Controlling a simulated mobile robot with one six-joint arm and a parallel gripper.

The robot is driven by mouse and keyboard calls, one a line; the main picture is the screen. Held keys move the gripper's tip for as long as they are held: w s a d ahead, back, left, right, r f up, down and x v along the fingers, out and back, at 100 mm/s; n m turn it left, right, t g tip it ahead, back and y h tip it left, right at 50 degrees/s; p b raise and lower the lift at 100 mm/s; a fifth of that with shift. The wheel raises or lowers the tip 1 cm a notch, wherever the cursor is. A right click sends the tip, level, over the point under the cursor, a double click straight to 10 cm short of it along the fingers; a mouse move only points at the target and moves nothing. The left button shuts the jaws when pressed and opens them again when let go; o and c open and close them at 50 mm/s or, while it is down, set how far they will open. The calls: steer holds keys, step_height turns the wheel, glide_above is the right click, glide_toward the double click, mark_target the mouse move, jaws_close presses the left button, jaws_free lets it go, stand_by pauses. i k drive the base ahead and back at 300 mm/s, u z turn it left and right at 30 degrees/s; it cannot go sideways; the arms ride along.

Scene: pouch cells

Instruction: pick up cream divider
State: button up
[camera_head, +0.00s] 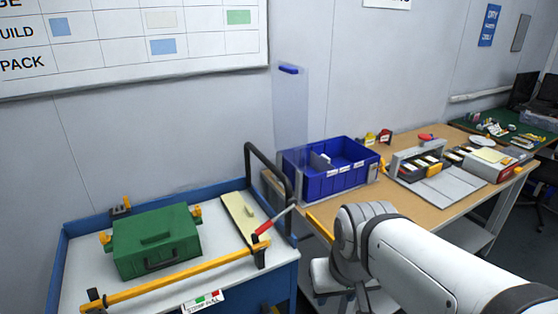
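The cream divider (236,210) is a long, flat, pale board with a small dark spot on its top. It lies on the right side of the blue-edged cart, running from back to front. A yellow bar (180,277) with a red-handled lever (275,219) stands by its front end and hides part of it. My white arm enters from the lower right, with its bend over the gap between cart and bench. No gripper fingers show, so I cannot see whether they hold anything. Nothing of mine touches the divider.
A green case (155,240) sits left of the divider on the cart (80,245). A dark push handle rises at the cart's right. A blue bin (330,184) and a grey rack (418,160) stand on the wooden bench. A clear upright panel (290,110) stands behind.

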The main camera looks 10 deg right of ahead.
mark_target(322, 164)
steer(key=z, duration=0.05)
steer(key=i, duration=1)
steer(key=u, duration=0.1)
